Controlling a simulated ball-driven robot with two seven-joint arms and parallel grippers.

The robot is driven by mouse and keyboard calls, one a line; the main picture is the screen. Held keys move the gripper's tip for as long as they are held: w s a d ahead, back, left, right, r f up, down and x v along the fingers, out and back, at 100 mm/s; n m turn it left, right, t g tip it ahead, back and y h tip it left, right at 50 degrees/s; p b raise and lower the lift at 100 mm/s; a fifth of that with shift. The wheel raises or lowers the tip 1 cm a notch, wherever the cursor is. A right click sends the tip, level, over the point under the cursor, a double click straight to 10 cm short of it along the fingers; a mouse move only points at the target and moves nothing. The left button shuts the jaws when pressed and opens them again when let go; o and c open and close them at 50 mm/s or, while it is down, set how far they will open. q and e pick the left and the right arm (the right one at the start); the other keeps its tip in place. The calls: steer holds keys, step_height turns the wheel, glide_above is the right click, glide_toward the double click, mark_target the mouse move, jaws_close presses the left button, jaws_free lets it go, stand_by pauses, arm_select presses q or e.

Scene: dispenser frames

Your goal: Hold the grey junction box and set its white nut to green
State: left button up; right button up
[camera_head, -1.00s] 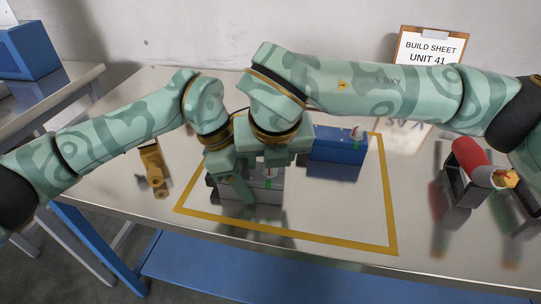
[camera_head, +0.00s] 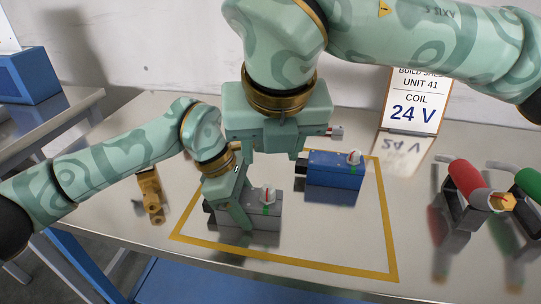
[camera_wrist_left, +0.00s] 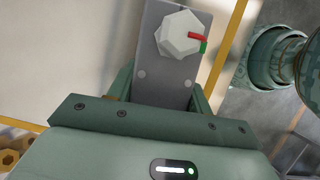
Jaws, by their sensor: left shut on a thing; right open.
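The grey junction box (camera_head: 262,223) sits on the table inside the yellow outline, with a white nut (camera_head: 267,194) on top and a green mark (camera_head: 265,210) below it. My left gripper (camera_head: 238,208) is shut on the box. In the left wrist view the white nut (camera_wrist_left: 180,36) has a red pointer (camera_wrist_left: 198,37) toward the box's right edge. The green mark (camera_wrist_left: 203,47) is just below the pointer, touching or nearly so; I cannot tell whether they line up exactly. My right gripper (camera_head: 270,152) is open and empty, raised above and behind the box.
A blue box (camera_head: 335,174) with a similar nut stands behind and right, inside the yellow outline (camera_head: 310,266). A brass part (camera_head: 151,194) lies left. Red (camera_head: 465,177) and green (camera_head: 530,183) handled tools rest in stands at right. A build sheet (camera_head: 412,105) stands at the back.

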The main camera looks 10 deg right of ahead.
arm_select(q)
steer(key=o, duration=1.2)
